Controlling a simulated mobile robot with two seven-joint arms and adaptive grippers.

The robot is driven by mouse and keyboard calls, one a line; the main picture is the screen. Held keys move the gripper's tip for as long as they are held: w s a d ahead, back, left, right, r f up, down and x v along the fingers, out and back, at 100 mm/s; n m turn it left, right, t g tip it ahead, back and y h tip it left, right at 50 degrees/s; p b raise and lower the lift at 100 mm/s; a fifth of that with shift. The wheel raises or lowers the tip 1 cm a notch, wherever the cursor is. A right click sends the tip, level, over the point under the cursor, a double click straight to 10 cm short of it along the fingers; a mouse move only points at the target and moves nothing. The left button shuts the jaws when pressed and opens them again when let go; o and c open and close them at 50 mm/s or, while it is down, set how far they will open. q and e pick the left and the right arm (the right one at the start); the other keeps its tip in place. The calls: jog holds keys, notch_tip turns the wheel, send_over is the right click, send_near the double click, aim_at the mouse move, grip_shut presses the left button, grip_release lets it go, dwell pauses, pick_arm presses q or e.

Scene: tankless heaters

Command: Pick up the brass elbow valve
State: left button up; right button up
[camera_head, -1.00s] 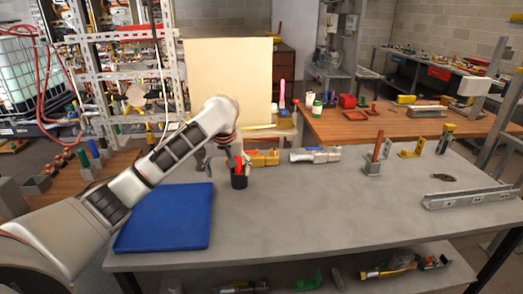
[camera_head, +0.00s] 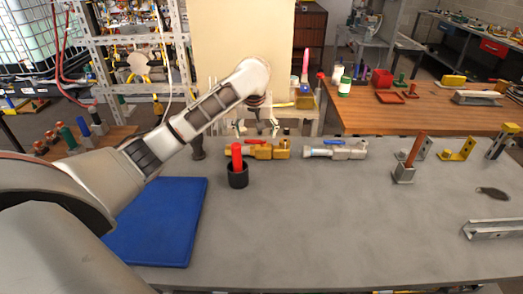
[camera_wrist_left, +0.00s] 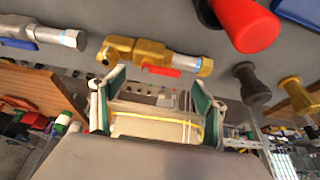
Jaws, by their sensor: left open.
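The brass elbow valve (camera_head: 270,151), gold-coloured with a red lever, lies near the back edge of the grey workbench (camera_head: 330,220). In the left wrist view the valve (camera_wrist_left: 150,53) lies across the upper middle, its red lever and silvery section showing. My left gripper (camera_head: 260,128) is open and empty, just above or behind the valve in the head view. In the left wrist view its two green-padded fingers (camera_wrist_left: 155,80) are spread, with the valve beyond the fingertips. I cannot tell whether they touch it. My right gripper is not in view.
A black cup (camera_head: 238,178) holding a red cylinder stands in front of the valve's left end. A silvery valve with a blue lever (camera_head: 335,150) lies to its right. A blue mat (camera_head: 160,225) lies at left. The bench's middle front is clear.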

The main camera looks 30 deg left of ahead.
aim_at(255, 141)
pick_arm(q)
jog(key=x, duration=0.5)
jog(key=shift+w+a, duration=0.1)
jog(key=shift+a, duration=0.2)
jog(key=shift+w, duration=0.1)
grip_shut()
jog(key=shift+r, duration=0.1)
